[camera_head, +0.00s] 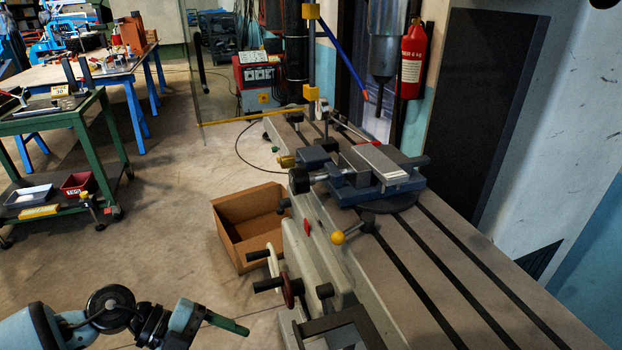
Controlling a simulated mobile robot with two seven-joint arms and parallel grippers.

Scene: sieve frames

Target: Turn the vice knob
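The vice (350,192), blue-grey with a light metal top, is bolted on the slotted machine table (455,250). A dark round knob (299,181) sits at the vice's left end, over the table's left edge. A brass-tipped part (286,161) is just behind it. A lever with a yellow ball (338,237) stands below and in front of the vice. My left gripper (228,323) is at the bottom left, low and well apart from the knob; one green-tipped finger shows, and its opening is hidden. I do not make out my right gripper.
A cardboard box (232,258) stands on the floor left of the machine. Handwheels with dark handles (290,287) stick out from the machine's near side. A green trolley (88,115) stands at the left. A fire extinguisher (412,62) hangs behind. Floor between trolley and box is clear.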

